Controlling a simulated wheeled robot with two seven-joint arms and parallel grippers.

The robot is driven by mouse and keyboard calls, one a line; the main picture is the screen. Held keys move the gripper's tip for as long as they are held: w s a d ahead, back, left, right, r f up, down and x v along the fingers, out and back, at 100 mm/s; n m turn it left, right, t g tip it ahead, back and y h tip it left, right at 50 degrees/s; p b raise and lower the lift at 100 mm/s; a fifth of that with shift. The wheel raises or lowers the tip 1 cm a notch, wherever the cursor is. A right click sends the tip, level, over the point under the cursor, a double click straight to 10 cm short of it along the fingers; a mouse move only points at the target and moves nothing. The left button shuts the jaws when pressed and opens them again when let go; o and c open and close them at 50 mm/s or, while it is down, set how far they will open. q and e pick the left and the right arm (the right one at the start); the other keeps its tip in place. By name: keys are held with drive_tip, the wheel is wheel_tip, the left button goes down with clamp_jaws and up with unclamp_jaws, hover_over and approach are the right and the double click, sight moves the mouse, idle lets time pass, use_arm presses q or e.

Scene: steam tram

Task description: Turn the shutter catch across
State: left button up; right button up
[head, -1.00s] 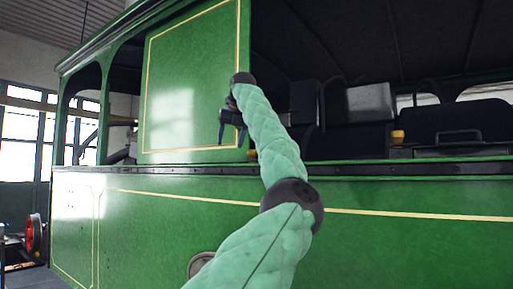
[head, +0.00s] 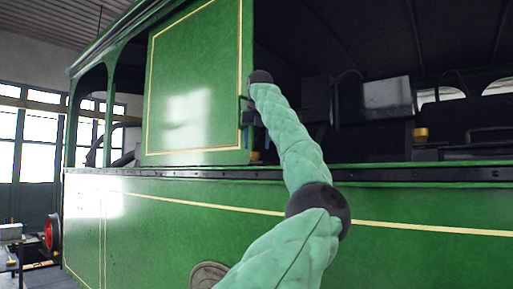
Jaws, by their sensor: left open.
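The green shutter panel (head: 195,90) with a yellow line stands in the tram's side opening. My left arm rises in front of the tram, and its wrist is at the panel's right edge. My left gripper (head: 251,113) shows only as a small dark part beside that edge, between panel and forearm. Its jaws are open, but the fingertips are mostly hidden. I cannot make out the shutter catch apart from the dark gripper parts there. Whether the gripper touches anything cannot be told. My right gripper is not in view.
A dark sill (head: 400,174) runs along the opening above the green tram side (head: 140,225). A brass-coloured fitting (head: 421,135) stands near the sill at right, another (head: 254,155) by the panel's lower right corner. The dark cab interior opens at right.

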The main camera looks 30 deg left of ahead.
sight(258, 158)
use_arm(q)
drive_tip(key=shift+w+a+f, duration=0.15)
drive_tip(key=shift+w+f, duration=0.05)
drive_tip(key=shift+f, duration=0.2)
drive_tip(key=shift+s+a+f+p, duration=0.2)
drive_tip(key=shift+s+f+p, duration=0.15)
drive_tip(key=shift+f+p, duration=0.2)
drive_tip(key=shift+w+f, duration=0.4)
drive_tip(key=shift+f, duration=0.05)
drive_tip(key=shift+s+r, duration=0.1)
drive_tip(key=shift+s, duration=0.05)
drive_tip(key=c, duration=1)
